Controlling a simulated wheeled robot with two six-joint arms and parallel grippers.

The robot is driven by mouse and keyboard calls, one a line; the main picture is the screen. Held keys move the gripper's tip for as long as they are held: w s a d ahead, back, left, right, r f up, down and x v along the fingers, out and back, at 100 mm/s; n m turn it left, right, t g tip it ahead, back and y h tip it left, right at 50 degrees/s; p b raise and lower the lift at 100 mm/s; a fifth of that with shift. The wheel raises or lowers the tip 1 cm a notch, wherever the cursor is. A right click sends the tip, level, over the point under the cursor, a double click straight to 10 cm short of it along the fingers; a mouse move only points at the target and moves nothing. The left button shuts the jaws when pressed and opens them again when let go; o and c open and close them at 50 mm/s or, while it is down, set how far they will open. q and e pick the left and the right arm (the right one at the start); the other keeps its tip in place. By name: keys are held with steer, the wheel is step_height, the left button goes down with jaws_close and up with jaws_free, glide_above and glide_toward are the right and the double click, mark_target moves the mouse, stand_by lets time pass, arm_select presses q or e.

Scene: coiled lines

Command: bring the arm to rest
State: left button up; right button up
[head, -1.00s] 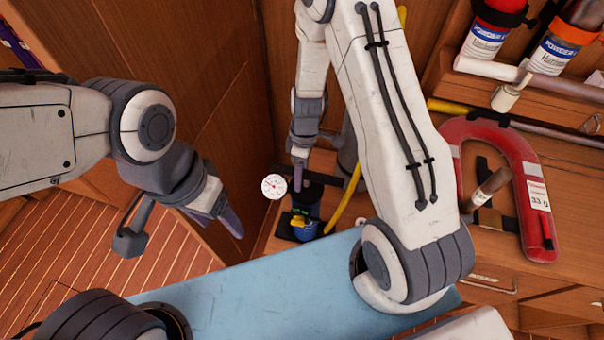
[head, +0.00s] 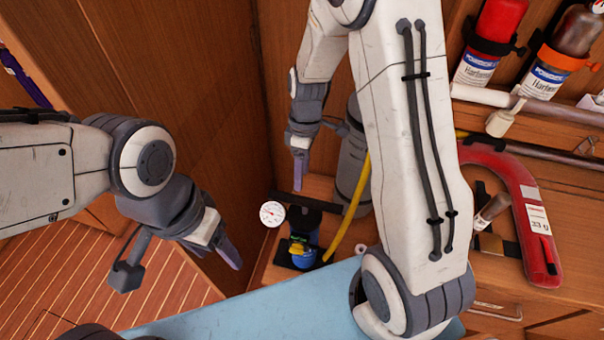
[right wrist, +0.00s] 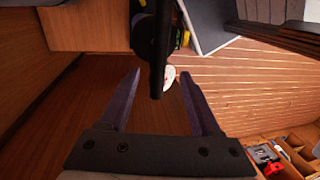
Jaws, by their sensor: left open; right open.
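My right gripper (head: 299,172) hangs from the right arm, fingers pointing down, above a blue pump-like unit (head: 303,240) with a white round gauge (head: 272,213) at its left. In the right wrist view the right gripper (right wrist: 159,90) has its two fingers apart with nothing held between them. A dark bar (right wrist: 159,50) shows between and beyond the fingers there. My left gripper (head: 228,248) is at the left, pointing down and right beside the wooden wall. Its fingers are seen nearly edge-on, and I see nothing held in it.
A red horseshoe buoy (head: 515,180) lies on the wooden bench at right. Powder extinguishers (head: 485,55) stand behind it. A yellow hose (head: 350,210) runs beside the pump unit. A grey cylinder (head: 352,155) stands behind my right arm. A light blue surface (head: 240,310) lies in front.

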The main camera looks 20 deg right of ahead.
steer(key=s+a+r+m+t, duration=0.1)
steer(key=s+a+r+m, duration=0.1)
steer(key=s+a+r, duration=0.75)
steer(key=s+a+r+m, duration=0.1)
steer(key=s+r, duration=0.3)
steer(key=s, duration=0.6)
steer(key=shift+s+a+m+t, duration=0.3)
steer(key=shift+m+t, duration=0.1)
steer(key=shift+m, duration=0.1)
steer(key=shift+w+f, duration=0.1)
steer(key=shift+w, duration=0.05)
steer(key=n+h+b, duration=0.4)
steer(key=h, duration=0.2)
glide_toward(307, 200)
steer(key=f, duration=0.1)
steer(key=shift+g, duration=0.4)
steer(key=x, duration=0.7)
steer(key=b+x, duration=0.1)
steer(key=x, duration=0.2)
steer(key=shift+w+d+f, duration=0.2)
steer(key=shift+w+d, duration=0.05)
steer(key=shift+d, duration=0.1)
